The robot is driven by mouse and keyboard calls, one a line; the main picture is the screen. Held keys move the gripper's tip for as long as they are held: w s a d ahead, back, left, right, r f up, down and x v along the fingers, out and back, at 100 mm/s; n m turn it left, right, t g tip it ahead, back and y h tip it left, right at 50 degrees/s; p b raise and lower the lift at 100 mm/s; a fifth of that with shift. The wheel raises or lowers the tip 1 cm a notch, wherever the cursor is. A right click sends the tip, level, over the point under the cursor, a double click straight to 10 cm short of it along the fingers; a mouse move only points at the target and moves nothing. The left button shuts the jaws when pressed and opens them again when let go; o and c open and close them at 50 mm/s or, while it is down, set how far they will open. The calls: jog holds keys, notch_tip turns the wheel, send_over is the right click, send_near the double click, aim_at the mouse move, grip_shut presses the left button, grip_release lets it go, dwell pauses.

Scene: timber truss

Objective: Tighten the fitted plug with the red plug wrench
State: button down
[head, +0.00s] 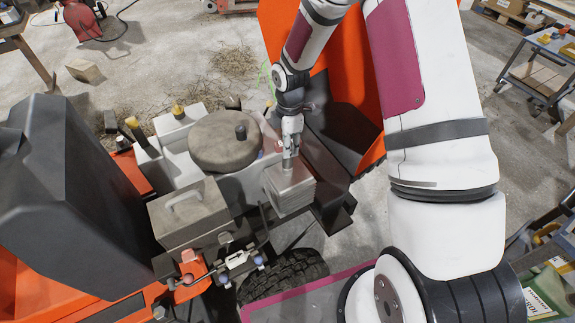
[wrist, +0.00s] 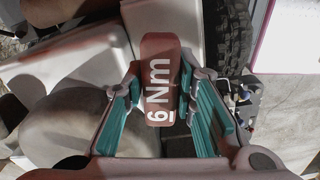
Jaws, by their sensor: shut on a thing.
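My gripper (head: 290,152) points down over the machine in the head view, just above a pale ribbed metal block (head: 290,190). In the wrist view my gripper (wrist: 161,85) has its teal-lined fingers closed on the sides of the red plug wrench (wrist: 160,58). The wrench is a dull red bar marked "6 Nm" in white. Its lower end and the fitted plug are hidden, so I cannot tell whether the wrench sits on the plug.
A round grey housing (head: 225,141) stands left of my gripper, with a grey box with a handle (head: 188,212) in front of it. An orange panel (head: 340,85) rises behind. A black tyre (head: 283,277) is below. Open concrete floor lies behind the machine.

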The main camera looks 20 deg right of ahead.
jog(key=shift+m, duration=0.5)
dwell(0.4)
jog(key=shift+r+p, duration=0.9)
jog(key=shift+r, duration=0.7)
jog(key=shift+r+p, duration=1.05)
jog(key=shift+r, duration=0.9)
jog(key=n, duration=0.4)
jog(key=shift+n+p, duration=0.35)
jog(key=shift+n, duration=0.05)
